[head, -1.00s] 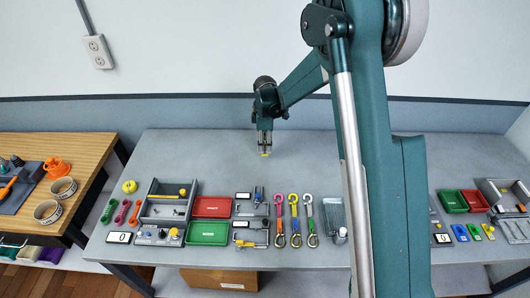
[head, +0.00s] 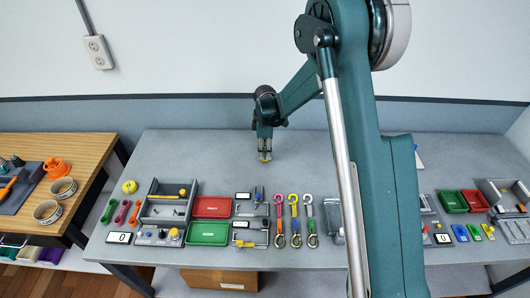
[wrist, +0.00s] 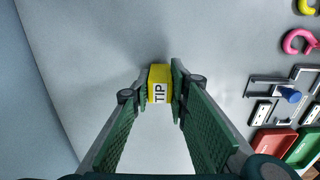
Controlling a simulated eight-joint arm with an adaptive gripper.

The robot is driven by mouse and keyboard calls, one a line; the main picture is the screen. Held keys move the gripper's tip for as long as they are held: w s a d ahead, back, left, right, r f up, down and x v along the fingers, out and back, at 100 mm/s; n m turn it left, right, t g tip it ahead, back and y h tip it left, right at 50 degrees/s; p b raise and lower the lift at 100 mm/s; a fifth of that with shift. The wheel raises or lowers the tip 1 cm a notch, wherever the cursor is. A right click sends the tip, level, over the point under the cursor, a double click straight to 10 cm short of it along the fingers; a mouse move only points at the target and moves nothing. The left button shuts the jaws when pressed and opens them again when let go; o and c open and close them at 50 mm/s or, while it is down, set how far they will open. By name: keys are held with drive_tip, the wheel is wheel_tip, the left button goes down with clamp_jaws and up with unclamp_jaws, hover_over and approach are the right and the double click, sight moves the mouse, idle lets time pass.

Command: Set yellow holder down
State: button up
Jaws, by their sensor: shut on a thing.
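The yellow holder (wrist: 159,85) is a small yellow block with a white label reading "TIP". My gripper (wrist: 157,92) is shut on it, with a green finger pad on each side. In the head view, my gripper (head: 265,155) points down over the back middle of the grey table, and the yellow holder (head: 265,160) shows as a small yellow spot at its tips. I cannot tell whether the holder touches the tabletop.
The grey table (head: 200,155) is clear around my gripper. Nearer the front stand red (head: 212,207) and green (head: 208,233) trays, a grey box (head: 168,203) and colored hooks (head: 293,215). A wooden table (head: 80,150) stands at left.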

drive_tip(key=shift+f, duration=0.15)
drive_tip(key=o, duration=0.9)
drive_tip(key=shift+o, duration=0.2)
wheel_tip(320, 180, up, 12)
idle(0.3)
idle(0.5)
drive_tip(key=shift+r, duration=0.25)
